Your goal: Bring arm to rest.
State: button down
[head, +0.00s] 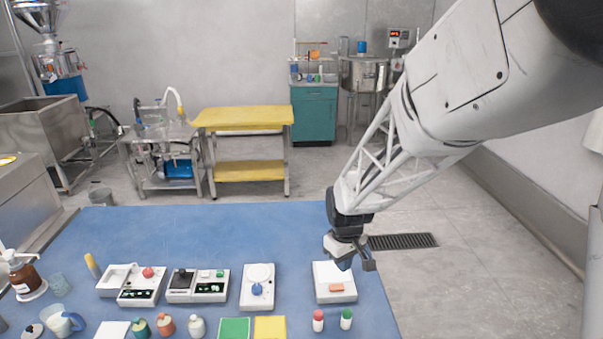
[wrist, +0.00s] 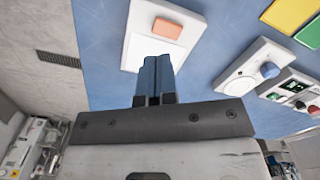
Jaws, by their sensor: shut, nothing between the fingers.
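My gripper (head: 349,255) hangs over the right part of the blue table, just above the back of a white device with an orange block on it (head: 334,283). In the wrist view my gripper's two blue-grey fingers (wrist: 154,75) are together, with nothing between them. They overlap the near edge of that white device (wrist: 147,49) in the picture. I cannot tell the exact height of the fingers above it. My arm reaches in from the upper right.
The blue table (head: 215,230) holds a white device with a blue knob (head: 258,287), a device with displays (head: 198,286), red-capped and green-capped bottles (head: 318,321), and green and yellow pads (head: 235,328). The table's back middle is clear. A yellow cart (head: 243,118) stands beyond.

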jog(key=s+d+r+m+t, duration=0.1)
jog(key=s+d+r+m, duration=0.1)
jog(key=s+r, duration=0.7)
jog(key=s+d+r+m+t, duration=0.1)
jog(key=s+r+m, duration=0.3)
jog(key=s+r, duration=0.5)
jog(key=s, duration=0.7)
jog(key=shift+d+r+t, duration=0.15)
jog(key=shift+d+t, duration=0.15)
jog(key=shift+d, duration=0.1)
jog(key=w+a+f, duration=0.3)
jog(key=w+f, duration=0.2)
jog(key=w, duration=0.6)
jog(key=w+a+f, duration=0.3)
jog(key=w+f, duration=0.3)
jog(key=w, duration=0.4)
jog(key=shift+w+f+t, duration=0.15)
jog(key=shift+w+t, duration=0.2)
jog(key=shift+t, duration=0.05)
jog(key=shift+d+f, duration=0.1)
